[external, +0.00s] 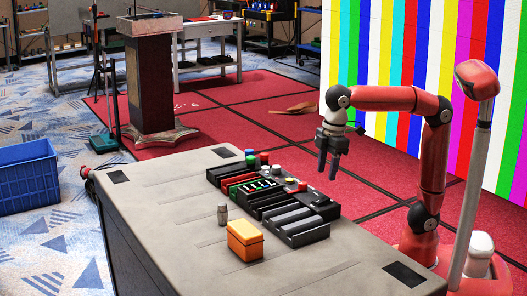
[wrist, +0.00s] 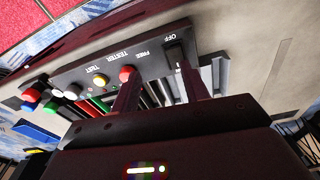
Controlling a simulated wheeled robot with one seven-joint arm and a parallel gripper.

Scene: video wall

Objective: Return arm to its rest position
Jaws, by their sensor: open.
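My gripper (external: 328,166) hangs from my red arm with its fingers pointing down, above and behind the right end of the black panel device (external: 305,234). In the external view the fingers look slightly apart with nothing between them. The wrist view shows the two fingers (wrist: 158,84) spread, with the device's label strip (wrist: 70,75) beyond them. That strip carries coloured buttons, including a red one (wrist: 127,73) and a yellow one (wrist: 100,80), and the words TEST, TESTER, FREE and OFF. My arm is bent at the elbow.
The device stands on a grey table (external: 180,200). An orange box (external: 245,240) and a small grey shaker-like object (external: 222,215) stand in front of it. A blue crate (external: 28,178) is on the floor at left. A lectern (external: 150,85) and striped video wall (external: 440,50) stand behind.

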